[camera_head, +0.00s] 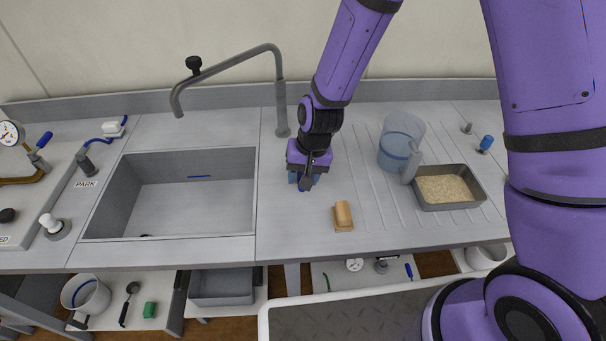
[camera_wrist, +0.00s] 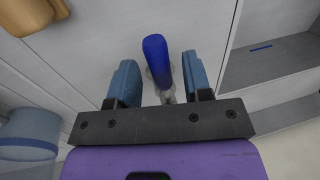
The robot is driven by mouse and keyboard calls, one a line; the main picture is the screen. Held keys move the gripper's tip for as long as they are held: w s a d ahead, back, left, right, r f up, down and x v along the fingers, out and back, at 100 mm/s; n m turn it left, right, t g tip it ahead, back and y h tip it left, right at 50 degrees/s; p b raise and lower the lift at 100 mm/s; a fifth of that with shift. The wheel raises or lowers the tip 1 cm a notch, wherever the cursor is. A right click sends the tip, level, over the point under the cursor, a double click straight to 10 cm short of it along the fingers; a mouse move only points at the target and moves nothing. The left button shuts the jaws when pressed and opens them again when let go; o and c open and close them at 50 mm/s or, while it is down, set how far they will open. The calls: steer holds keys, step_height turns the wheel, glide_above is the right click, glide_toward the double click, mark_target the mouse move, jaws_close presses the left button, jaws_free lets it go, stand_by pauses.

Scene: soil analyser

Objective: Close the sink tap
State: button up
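The grey sink tap (camera_head: 281,95) rises from the counter behind the sink's right side, and its spout arches left over the sink. I see no water at its mouth. My gripper (camera_head: 303,185) is low over the counter, right of the sink and in front of the tap post. In the wrist view my gripper (camera_wrist: 160,68) is open, with a blue lever handle (camera_wrist: 156,58) on a metal stem between its two blue fingers. Gaps show on both sides of the handle. The stem's lower end is partly hidden by the gripper's dark bar. In the head view my gripper mostly hides this handle.
A wooden-backed block (camera_head: 343,215) lies close on the right front. A clear jug (camera_head: 402,140) and a grain-filled tray (camera_head: 447,189) stand further right. A small blue-handled valve (camera_head: 486,143) is at the far right.

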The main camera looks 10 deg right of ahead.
step_height(320, 180, up, 11)
steer(key=d, duration=0.2)
steer(key=shift+f, duration=0.2)
steer(key=shift+o, duration=0.3)
